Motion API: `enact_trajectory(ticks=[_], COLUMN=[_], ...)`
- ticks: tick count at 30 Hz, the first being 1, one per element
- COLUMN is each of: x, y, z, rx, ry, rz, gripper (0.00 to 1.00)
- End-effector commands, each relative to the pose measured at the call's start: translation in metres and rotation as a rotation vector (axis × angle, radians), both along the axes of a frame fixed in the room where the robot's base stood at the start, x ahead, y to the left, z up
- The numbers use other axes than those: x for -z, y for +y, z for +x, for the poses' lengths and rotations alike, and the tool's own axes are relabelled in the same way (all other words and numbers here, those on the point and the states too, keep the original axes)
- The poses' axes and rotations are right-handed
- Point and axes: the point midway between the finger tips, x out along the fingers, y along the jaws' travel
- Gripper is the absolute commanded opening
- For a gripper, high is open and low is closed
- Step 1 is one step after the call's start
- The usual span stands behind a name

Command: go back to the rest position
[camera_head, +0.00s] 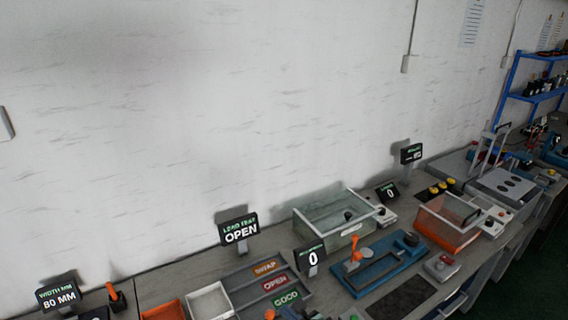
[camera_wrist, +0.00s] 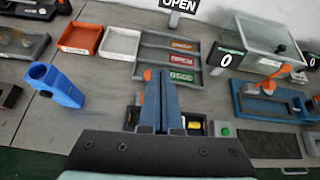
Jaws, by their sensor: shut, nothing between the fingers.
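My gripper (camera_wrist: 161,76) shows in the wrist view, its two blue-grey fingers together and nothing between them. It hangs above the front of the bench, with the labelled tray (camera_wrist: 147,62) beyond its tips. A box with a yellow part and a green button is partly hidden behind the fingers.
A blue clamp-like piece (camera_wrist: 56,85) stands left of my gripper. An orange tray (camera_wrist: 80,38) and a white tray (camera_wrist: 119,44) lie behind. A blue fixture with an orange lever (camera_head: 375,266) and a clear-walled box (camera_head: 328,216) stand right. Bare bench shows between.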

Motion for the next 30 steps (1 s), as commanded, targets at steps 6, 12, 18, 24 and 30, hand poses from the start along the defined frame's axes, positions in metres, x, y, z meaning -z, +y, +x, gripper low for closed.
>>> enact_trajectory(ticks=[6, 12, 18, 24, 30], x=[-0.099, -0.23, -0.363, -0.475, -0.534], y=[-0.014, -0.016, -0.007, 0.005, 0.009], z=[0.049, 0.057, 0.011, -0.087, -0.181], rx=[-0.177, -0.261, -0.2, 0.037, 0.306], ry=[-0.397, -0.765, -1.021, -1.082, -0.955], rz=[-0.533, -1.157, -1.809, -2.442, -2.845], gripper=[0.0, 0.0, 0.0, 0.0, 0.0])
